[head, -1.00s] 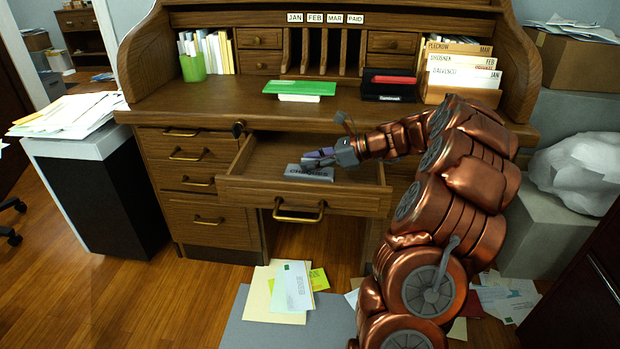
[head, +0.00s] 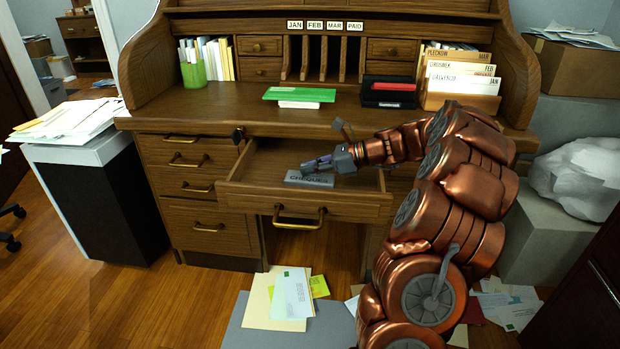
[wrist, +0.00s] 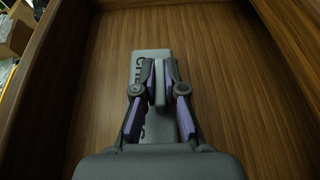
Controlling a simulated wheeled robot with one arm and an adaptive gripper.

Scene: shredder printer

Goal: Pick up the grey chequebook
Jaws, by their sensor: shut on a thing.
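The grey chequebook (head: 309,181), with dark "CHEQUES" lettering, lies in the open wooden drawer (head: 262,196) of the roll-top desk. My gripper (head: 318,166) reaches into the drawer from the right and is down at the chequebook. In the wrist view the chequebook (wrist: 142,63) runs lengthwise beneath my gripper (wrist: 161,85). The exact contact between fingers and chequebook is partly hidden.
The drawer's walls surround the gripper, and the rest of its floor is bare. The desktop (head: 230,112) above holds a green item (head: 299,94), a black tray (head: 389,91) and a letter rack (head: 462,99). Papers (head: 292,296) lie on the floor below.

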